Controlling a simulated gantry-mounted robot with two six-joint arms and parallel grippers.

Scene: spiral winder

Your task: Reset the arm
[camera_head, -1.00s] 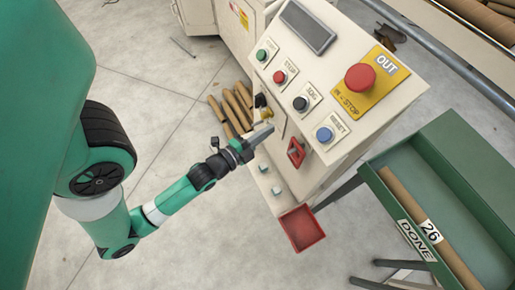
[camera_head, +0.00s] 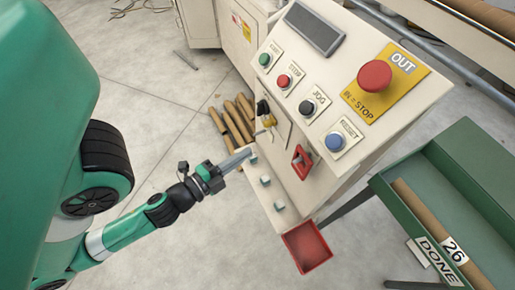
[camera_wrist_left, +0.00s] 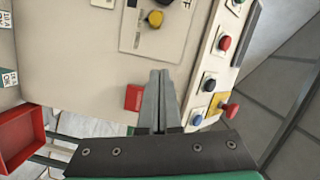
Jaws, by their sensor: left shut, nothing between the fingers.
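My left gripper (camera_head: 238,160) comes in from the lower left of the head view, beside the control cabinet's left edge. Its fingers are shut and empty. In the left wrist view the closed fingers (camera_wrist_left: 158,100) point up over the cabinet's cream front panel (camera_wrist_left: 80,60). The green arm behind the gripper stretches to the lower left. My right gripper is in neither view.
The cream control box (camera_head: 390,35) carries a large red stop button (camera_head: 374,75), a blue reset button (camera_head: 335,141) and other buttons. A red tray (camera_head: 306,248) sits low on it. A green bin (camera_head: 465,150) marked DONE stands right. Cardboard tubes (camera_head: 235,120) lie behind the cabinet.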

